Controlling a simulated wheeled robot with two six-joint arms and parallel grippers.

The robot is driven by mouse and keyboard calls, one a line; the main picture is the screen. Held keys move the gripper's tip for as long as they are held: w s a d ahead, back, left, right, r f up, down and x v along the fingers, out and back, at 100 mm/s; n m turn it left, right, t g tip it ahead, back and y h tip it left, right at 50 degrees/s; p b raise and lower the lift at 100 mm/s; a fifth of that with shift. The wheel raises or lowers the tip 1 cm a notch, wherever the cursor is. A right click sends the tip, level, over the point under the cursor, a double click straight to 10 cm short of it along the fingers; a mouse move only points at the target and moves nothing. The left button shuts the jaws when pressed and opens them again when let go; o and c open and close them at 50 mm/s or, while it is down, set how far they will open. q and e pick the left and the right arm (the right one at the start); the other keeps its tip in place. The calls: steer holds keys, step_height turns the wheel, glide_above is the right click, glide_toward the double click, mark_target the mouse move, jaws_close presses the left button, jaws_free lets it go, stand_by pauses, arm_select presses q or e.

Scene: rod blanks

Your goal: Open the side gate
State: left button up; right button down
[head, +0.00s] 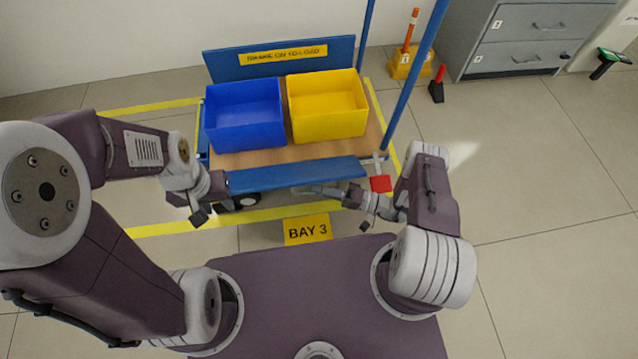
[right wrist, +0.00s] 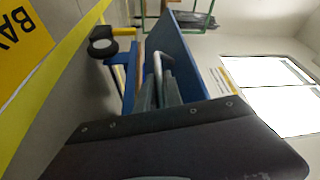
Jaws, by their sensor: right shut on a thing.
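The blue side gate (head: 295,176) runs along the near edge of a cart with a wooden deck (head: 250,158). I cannot tell whether it is upright or tilted. My right gripper (head: 322,191) is at the gate's near side, shut on its silver handle. In the right wrist view the handle (right wrist: 165,66) stands out from the blue panel (right wrist: 182,55), between the grey fingers (right wrist: 160,92). A red tab (head: 380,184) on a grey stem is at the gate's right end. My left gripper (head: 208,212) is near the gate's left end, apart from the handle; its jaw opening is unclear.
A blue bin (head: 243,115) and a yellow bin (head: 328,106) stand on the deck. A blue post (head: 410,85) rises at the cart's right. A yellow BAY 3 sign (head: 307,229) is on the floor in front.

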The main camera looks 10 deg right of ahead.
steer(key=shift+s+f+n+y+b, duration=0.15)
steer(key=shift+f+n+b, duration=0.3)
steer(key=shift+f, duration=0.4)
steer(key=shift+s+f+n+y+b, duration=0.15)
steer(key=shift+f+n+b, duration=0.3)
steer(key=shift+f, duration=0.35)
steer(key=c, duration=1.5)
jaws_free()
